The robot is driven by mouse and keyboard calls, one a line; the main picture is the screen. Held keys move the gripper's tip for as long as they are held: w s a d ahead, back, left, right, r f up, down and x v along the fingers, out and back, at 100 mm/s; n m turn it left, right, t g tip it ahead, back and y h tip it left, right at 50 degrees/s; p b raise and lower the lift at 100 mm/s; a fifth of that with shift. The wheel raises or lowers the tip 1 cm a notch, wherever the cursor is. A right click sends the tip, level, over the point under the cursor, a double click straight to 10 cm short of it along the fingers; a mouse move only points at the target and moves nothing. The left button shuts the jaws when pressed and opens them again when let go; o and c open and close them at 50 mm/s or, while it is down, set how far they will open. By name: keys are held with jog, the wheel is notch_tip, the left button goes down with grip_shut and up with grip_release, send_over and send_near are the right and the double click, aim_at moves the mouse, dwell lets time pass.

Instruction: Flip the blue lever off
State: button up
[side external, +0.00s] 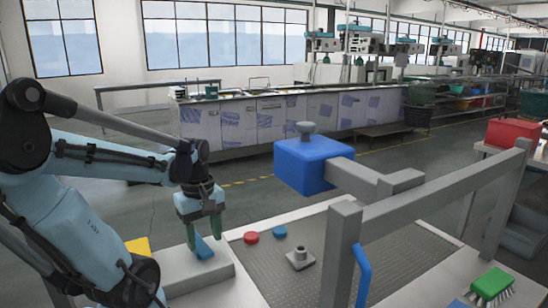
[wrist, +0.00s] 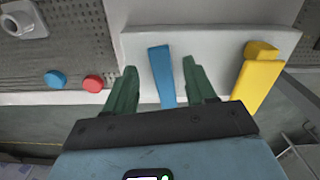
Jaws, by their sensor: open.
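The blue lever (side external: 204,248) stands on a pale grey block (side external: 190,276), and it also shows in the wrist view (wrist: 161,72). My gripper (side external: 203,241) is open, with its two green fingers pointing down at the block. In the wrist view my gripper (wrist: 160,68) has one finger on each side of the blue lever, with a visible gap on both sides. I cannot tell whether the fingertips reach the lever's height. A yellow lever (wrist: 257,75) is on the same block, to the right in the wrist view.
A red button (side external: 251,238) and a blue button (side external: 280,231) sit beside the block on the textured tank top (side external: 345,240). A grey knob (side external: 300,257) is nearby. A blue box (side external: 312,163) on a grey arm and a grey rail (side external: 440,185) rise to the right.

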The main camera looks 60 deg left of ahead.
aim_at(200, 249)
jog(key=shift+f, duration=1.4)
jog(key=shift+c, duration=0.4)
